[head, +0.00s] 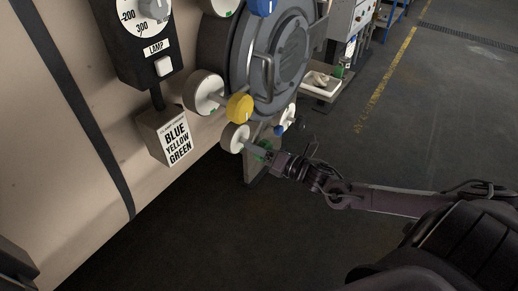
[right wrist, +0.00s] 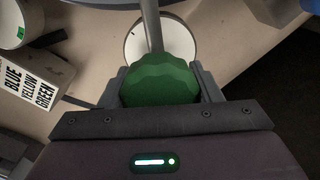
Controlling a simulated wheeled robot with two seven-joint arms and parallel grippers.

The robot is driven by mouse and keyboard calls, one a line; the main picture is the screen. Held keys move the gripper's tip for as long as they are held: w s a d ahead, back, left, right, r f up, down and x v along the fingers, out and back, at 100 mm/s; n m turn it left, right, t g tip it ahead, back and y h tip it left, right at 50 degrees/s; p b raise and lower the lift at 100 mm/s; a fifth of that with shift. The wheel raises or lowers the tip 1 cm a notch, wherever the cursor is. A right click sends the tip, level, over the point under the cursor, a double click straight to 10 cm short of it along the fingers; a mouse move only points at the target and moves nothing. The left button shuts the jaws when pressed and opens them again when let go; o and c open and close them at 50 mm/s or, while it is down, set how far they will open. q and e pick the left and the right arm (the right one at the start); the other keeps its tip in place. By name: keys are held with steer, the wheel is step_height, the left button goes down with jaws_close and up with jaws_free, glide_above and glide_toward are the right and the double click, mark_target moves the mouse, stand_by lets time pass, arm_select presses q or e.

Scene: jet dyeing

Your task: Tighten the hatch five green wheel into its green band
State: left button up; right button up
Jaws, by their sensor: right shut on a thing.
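The green wheel (right wrist: 160,82) is a knobbed round handle, with only a little green (head: 264,144) showing in the head view. My right gripper (head: 262,150) is shut on it, with one finger on each side in the right wrist view (right wrist: 160,88). A white dial (right wrist: 180,42) with dark marks lies behind the wheel, and it shows in the head view (head: 235,138) at the lower edge of the hatch. The wheel hides part of the dial, and I cannot make out a green band on it. The round grey hatch (head: 290,58) is above. My left gripper is not in view.
A yellow wheel (head: 240,107) and a blue wheel (head: 279,130) sit close around my right gripper. A sign (head: 174,138) reading BLUE YELLOW GREEN hangs at left, below the lamp panel (head: 143,40). The dark floor below is clear.

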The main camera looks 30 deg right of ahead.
steer(key=o, duration=1)
steer(key=v, duration=0.8)
steer(key=shift+w, duration=0.1)
